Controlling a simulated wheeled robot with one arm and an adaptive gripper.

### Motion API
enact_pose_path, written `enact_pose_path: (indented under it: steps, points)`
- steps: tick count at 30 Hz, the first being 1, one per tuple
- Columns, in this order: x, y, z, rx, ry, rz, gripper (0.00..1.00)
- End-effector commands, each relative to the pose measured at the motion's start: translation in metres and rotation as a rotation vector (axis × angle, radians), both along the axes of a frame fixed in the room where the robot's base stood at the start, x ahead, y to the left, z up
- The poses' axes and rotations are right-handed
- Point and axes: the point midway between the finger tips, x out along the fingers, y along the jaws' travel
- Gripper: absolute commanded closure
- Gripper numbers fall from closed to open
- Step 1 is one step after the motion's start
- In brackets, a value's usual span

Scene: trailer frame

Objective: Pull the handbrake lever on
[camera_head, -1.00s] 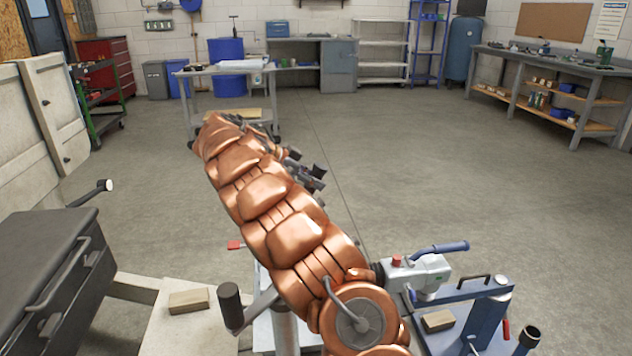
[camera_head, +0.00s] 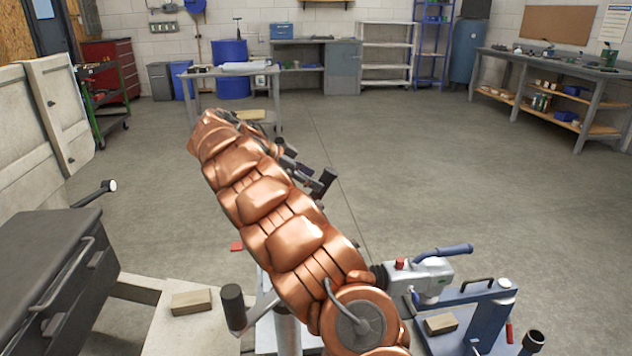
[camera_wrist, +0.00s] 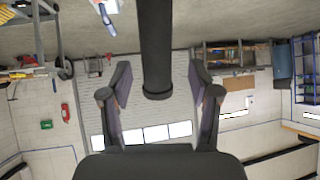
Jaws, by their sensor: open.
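A thick dark cylinder (camera_wrist: 156,45), which looks like the handbrake lever's grip, enters from the top edge in the wrist view. Its round end is free. My gripper (camera_wrist: 158,78) is open, with one finger on either side of this grip in the picture. Gaps show on both sides, and I cannot tell how deep the grip sits between the fingers. In the head view, dark parts of my gripper (camera_head: 312,180) show beyond my copper arm. The arm hides much of the trailer frame, and I cannot clearly make out the lever there.
A grey coupling (camera_head: 425,272) with a blue handle (camera_head: 443,250) stands right of my arm. A black-gripped crank (camera_head: 232,297) is at its left. A dark box (camera_head: 45,275) stands at left, and wooden blocks (camera_head: 191,302) lie in front.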

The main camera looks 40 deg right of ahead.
Motion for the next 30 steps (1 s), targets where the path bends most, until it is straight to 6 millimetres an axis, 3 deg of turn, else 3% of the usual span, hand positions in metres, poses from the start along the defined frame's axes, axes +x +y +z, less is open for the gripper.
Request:
enact_pose_path:
  steps: [15, 30]
  points:
    - [0.018, 0.05, 0.039, 0.0, -0.001, 0.003, 0.38]
    - [0.024, 0.067, 0.055, -0.001, -0.004, 0.002, 0.38]
